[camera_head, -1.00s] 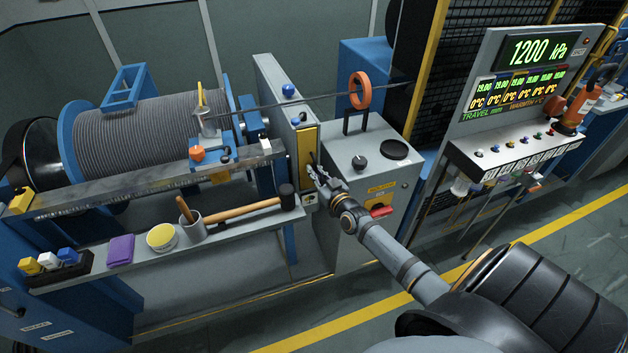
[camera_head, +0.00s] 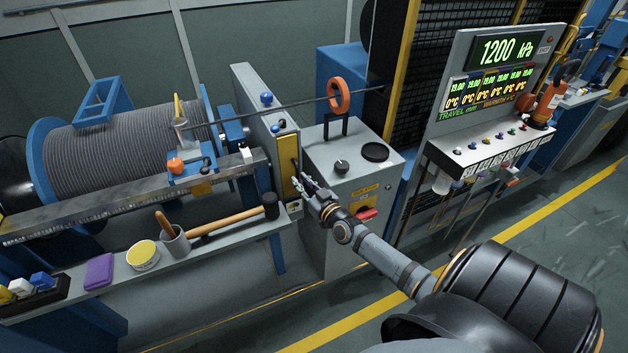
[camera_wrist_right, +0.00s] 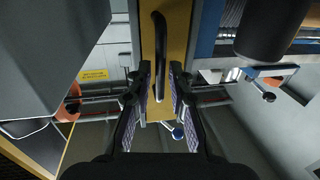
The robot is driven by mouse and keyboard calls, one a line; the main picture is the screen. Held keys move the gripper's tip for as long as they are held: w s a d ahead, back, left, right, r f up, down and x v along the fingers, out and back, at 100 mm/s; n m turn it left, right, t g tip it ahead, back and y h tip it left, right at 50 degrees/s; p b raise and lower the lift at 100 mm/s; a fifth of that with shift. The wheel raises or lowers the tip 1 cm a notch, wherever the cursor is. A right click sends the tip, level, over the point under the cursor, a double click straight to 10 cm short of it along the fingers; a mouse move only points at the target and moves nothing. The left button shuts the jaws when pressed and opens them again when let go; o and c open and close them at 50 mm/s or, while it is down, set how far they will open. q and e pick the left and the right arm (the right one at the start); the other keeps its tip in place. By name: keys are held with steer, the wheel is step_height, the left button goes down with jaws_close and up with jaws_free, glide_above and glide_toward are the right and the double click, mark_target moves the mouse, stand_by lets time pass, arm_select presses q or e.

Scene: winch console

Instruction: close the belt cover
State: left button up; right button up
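The belt cover looks to be the yellow panel (camera_head: 285,158) on the narrow grey housing (camera_head: 246,95) right of the drum. A dark bar handle (camera_wrist_right: 159,48) runs along the yellow panel (camera_wrist_right: 178,40) in the right wrist view. My right gripper (camera_head: 303,182) is in front of the panel, near the handle. In the right wrist view, my right gripper (camera_wrist_right: 159,82) is open. Its two fingers stand apart on either side of the handle's near end, with visible gaps. I cannot tell how deep the handle reaches between them. My left gripper is not in view.
A grey cabinet (camera_head: 340,205) with a red switch stands just right of the panel. A shelf (camera_head: 215,250) with a mallet (camera_head: 235,218) and a cup (camera_head: 174,241) is at the left. A display console (camera_head: 490,90) is farther right.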

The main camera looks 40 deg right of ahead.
steer(key=s, duration=0.9)
steer(key=shift+s+a, duration=0.25)
steer(key=shift+s, duration=0.05)
steer(key=s+d+f+g+p, duration=0.2)
steer(key=s+f+g, duration=0.3)
steer(key=f, duration=0.8)
steer(key=s+d+f+g+p, duration=0.1)
steer(key=s+f+g+p, duration=0.15)
steer(key=s+f, duration=0.75)
steer(key=s+a+f+g+p, duration=0.1)
steer(key=s+a+f+g, duration=0.3)
steer(key=s+f, duration=0.5)
steer(key=s+a+f+n+g+p, duration=0.1)
steer(key=s+a+f+g, duration=0.4)
steer(key=s, duration=0.9)
steer(key=a+f, duration=0.3)
steer(key=f, duration=0.1)
steer(key=shift+s+f, duration=0.15)
steer(key=shift+f, duration=0.25)
